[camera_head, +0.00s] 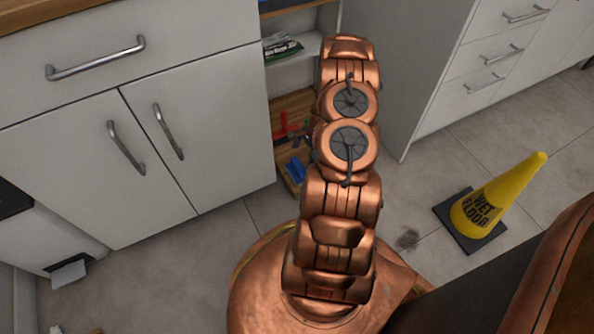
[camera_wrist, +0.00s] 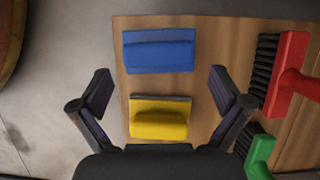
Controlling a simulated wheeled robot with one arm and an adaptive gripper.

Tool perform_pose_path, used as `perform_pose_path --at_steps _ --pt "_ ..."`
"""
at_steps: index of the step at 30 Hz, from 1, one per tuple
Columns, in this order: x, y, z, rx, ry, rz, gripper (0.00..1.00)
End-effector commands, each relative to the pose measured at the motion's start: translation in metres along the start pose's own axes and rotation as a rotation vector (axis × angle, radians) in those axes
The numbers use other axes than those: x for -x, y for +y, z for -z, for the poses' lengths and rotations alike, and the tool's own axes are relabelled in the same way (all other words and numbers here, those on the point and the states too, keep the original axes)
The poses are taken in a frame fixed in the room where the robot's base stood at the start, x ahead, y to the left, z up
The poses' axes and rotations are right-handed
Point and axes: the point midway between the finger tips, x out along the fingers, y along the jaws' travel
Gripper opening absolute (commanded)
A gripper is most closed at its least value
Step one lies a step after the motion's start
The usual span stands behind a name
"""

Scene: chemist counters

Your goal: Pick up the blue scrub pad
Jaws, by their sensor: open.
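The blue scrub pad (camera_wrist: 158,51) lies flat on a wooden shelf board (camera_wrist: 205,28) in the upper middle of the wrist view. It also shows in the head view as a small blue block (camera_head: 296,171) on the low wooden shelf, just left of my arm. My gripper (camera_wrist: 159,85) is open and empty. Its two fingers stand to the left and right, nearer than the blue pad in the picture, and no finger appears to touch it. A yellow scrub pad (camera_wrist: 159,118) lies between the fingers, below the blue one. In the head view the gripper is hidden behind my arm.
A red brush (camera_wrist: 290,75) with dark bristles and a green-handled brush (camera_wrist: 259,157) lie right of the pads, close to the right finger. White cabinets (camera_head: 210,95) flank the open shelves. A yellow wet-floor cone (camera_head: 497,197) stands on the tiles at right.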

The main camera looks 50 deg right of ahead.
Motion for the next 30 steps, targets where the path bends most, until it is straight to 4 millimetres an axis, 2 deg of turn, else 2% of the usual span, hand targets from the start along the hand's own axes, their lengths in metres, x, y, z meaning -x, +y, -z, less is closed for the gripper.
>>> perform_pose_path --at_steps 10,21,30 --pt "-0.043 0.002 -0.001 -0.001 0.001 0.001 1.00" --pt "-0.048 0.002 -0.003 -0.001 0.001 0.002 0.99" --pt "-0.048 0.002 -0.003 -0.001 0.001 0.002 0.68"
